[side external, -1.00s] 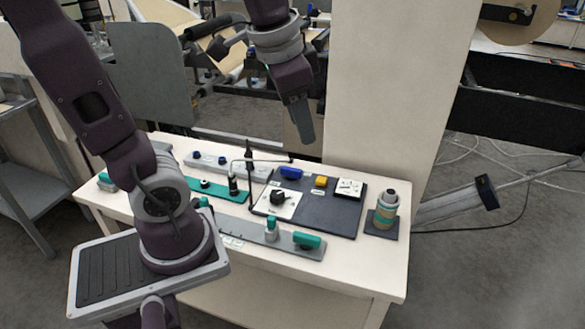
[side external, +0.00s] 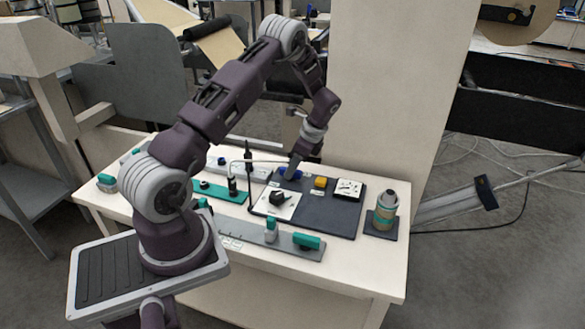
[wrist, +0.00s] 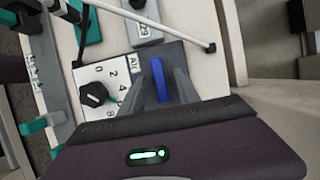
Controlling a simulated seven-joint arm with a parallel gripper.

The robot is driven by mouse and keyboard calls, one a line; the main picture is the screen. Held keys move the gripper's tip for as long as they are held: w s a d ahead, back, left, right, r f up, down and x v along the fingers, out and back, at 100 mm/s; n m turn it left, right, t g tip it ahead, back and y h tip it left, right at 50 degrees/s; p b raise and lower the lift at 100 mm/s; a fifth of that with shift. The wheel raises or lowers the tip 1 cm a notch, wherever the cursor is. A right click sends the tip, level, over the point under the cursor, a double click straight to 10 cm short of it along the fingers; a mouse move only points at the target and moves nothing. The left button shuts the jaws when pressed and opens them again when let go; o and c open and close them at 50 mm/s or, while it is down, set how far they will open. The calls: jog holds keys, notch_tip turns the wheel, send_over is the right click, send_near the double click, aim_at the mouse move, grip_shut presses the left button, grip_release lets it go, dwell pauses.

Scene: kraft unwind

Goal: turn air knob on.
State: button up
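A blue knob with a long raised handle (wrist: 161,82) sits beside a label that reads "Air" on the dark panel. It also shows in the side external view (side external: 283,171), partly covered by my gripper (side external: 292,173). In the wrist view my gripper (wrist: 165,80) points down over the knob, with one grey finger on each side of the blue handle. A narrow gap seems to show between the handle and the fingers, so they look open around it. The handle runs roughly in line with the fingers. The knob's base is hidden.
A black dial knob (wrist: 93,94) on a white numbered plate is close to the left of the fingers. A yellow button (side external: 320,182), a white gauge (side external: 348,189) and a banded cylinder (side external: 386,207) stand to the right. A thin rod (wrist: 140,18) crosses near the panel.

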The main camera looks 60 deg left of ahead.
jog(key=shift+s+a+f, duration=0.1)
jog(key=shift+f, duration=0.25)
grip_shut()
jog(key=n+h, duration=0.1)
jog(key=n, duration=0.3)
jog(key=shift+a+g, duration=0.1)
jog(key=shift+g, duration=0.3)
jog(key=n+h, duration=0.2)
jog(key=n, duration=0.2)
jog(key=shift+a+n, duration=0.1)
jog(key=shift+n, duration=0.3)
jog(key=n+h, duration=0.1)
jog(key=n, duration=0.3)
jog(key=shift+a+r+h, duration=0.1)
jog(key=shift+h, duration=0.3)
jog(key=shift+a+n+t+h, duration=0.1)
jog(key=shift+n+t+h, duration=0.35)
jog(key=shift+n, duration=1.65)
jog(key=shift+h, duration=0.25)
